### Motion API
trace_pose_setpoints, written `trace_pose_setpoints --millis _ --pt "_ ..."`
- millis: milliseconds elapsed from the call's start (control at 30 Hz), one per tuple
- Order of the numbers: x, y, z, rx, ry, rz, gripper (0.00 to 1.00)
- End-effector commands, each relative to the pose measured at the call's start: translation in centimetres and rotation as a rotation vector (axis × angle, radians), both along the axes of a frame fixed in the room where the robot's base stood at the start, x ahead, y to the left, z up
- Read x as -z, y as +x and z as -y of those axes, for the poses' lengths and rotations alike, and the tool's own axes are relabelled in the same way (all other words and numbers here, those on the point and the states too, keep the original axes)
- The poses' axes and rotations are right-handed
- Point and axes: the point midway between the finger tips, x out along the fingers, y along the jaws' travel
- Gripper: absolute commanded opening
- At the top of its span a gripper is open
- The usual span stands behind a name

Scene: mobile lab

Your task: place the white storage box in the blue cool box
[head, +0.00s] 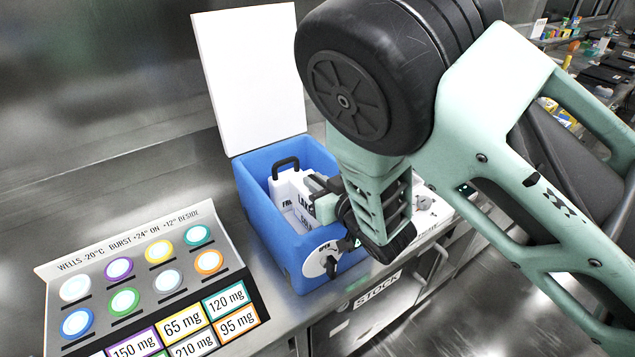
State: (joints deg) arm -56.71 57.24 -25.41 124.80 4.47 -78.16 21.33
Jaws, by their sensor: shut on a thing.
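The blue cool box (262,222) stands on the steel counter with its white lid (250,75) raised upright at the back. The white storage box (283,188), with a black handle on top and dark lettering on its side, is within the cool box's opening. Its lower part is hidden by the cool box walls, so I cannot tell whether it touches the floor. My gripper (322,190) is over the cool box's right side, shut on the storage box at its right side. My wrist and arm hide part of the contact.
A white round dial (322,259) is on the cool box's front. A sloped panel (140,262) with coloured wells and mg labels lies to the left. A drawer marked STOCK (377,292) is below the counter. Shelves with small items stand at the far right.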

Motion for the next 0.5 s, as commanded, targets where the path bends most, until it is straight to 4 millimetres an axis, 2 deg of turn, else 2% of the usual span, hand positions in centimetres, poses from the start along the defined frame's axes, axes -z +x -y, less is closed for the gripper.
trace_pose_setpoints --millis 200,233,300,500 --pt "0.21 0.04 0.01 0.0 0.001 0.002 0.0" --pt "0.27 0.02 0.03 0.0 0.0 0.0 0.23" --pt "0.27 0.02 0.03 0.0 0.0 0.0 0.36" --pt "0.28 0.02 0.03 0.0 0.0 0.0 0.36"
